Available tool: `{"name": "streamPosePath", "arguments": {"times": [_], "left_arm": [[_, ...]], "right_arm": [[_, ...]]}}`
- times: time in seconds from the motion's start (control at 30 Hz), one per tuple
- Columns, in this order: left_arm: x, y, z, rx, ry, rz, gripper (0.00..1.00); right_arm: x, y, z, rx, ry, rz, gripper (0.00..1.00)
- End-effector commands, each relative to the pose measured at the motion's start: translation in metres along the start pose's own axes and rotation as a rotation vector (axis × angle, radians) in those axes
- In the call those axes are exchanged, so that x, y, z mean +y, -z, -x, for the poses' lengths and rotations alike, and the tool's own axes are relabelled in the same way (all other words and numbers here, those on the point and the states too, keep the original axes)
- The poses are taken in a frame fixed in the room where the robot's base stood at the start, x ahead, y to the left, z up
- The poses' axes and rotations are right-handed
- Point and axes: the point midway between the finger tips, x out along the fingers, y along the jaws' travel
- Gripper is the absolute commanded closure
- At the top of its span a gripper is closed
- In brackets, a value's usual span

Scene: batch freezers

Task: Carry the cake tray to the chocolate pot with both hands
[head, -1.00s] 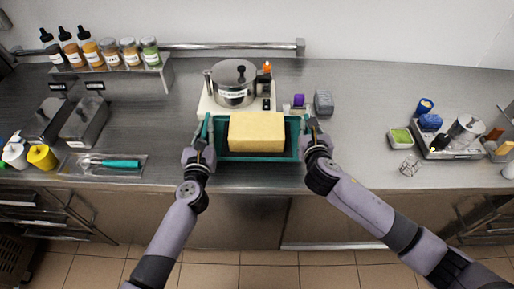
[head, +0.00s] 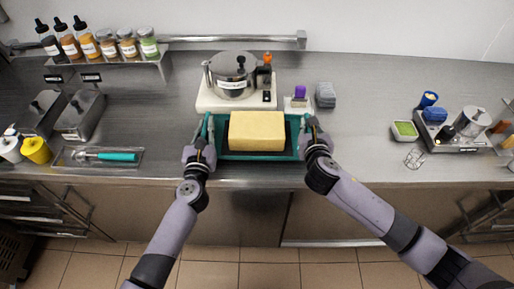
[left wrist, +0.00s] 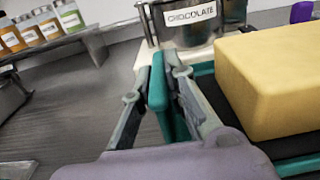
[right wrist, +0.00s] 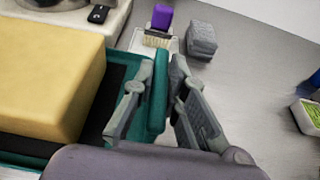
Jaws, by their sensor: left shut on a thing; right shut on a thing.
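The teal cake tray (head: 258,156) with a dark inside carries a yellow block of cake (head: 257,131). It is near the front edge of the steel counter, just in front of the chocolate pot (head: 232,86). The pot is a lidded steel one on a white base, and its "CHOCOLATE" label shows in the left wrist view (left wrist: 190,16). My left gripper (head: 207,130) is shut on the tray's left handle (left wrist: 160,95). My right gripper (head: 309,131) is shut on the right handle (right wrist: 158,95). The tray looks level; whether it touches the counter I cannot tell.
A purple-handled brush (head: 299,97) and grey blocks (head: 325,95) are right of the pot base (head: 210,102). Bottles and jars (head: 105,45) stand on a shelf at the back left. The counter between is clear.

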Motion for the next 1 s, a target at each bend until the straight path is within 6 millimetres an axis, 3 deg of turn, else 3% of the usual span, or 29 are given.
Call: {"name": "streamPosePath", "arguments": {"times": [0.27, 0.3, 0.6, 0.87, 1.0], "left_arm": [[0.001, 0.016, -0.001, -0.005, -0.003, 0.001, 1.0], [0.002, 0.016, 0.0, -0.001, -0.004, 0.0, 0.86], [0.001, 0.015, 0.0, 0.0, -0.001, 0.0, 0.67], [0.0, 0.016, 0.0, 0.0, 0.0, 0.0, 0.67], [0.0, 0.017, 0.01, 0.002, 0.0, 0.001, 0.67]], "right_arm": [[-0.002, 0.016, -0.006, -0.004, 0.004, 0.001, 1.0], [-0.002, 0.016, -0.005, 0.0, 0.004, 0.002, 0.86], [-0.001, 0.015, -0.005, 0.0, 0.002, 0.001, 0.67], [0.0, 0.015, -0.005, 0.0, 0.001, 0.0, 0.67], [0.0, 0.015, -0.005, 0.0, 0.0, 0.0, 0.67]]}}
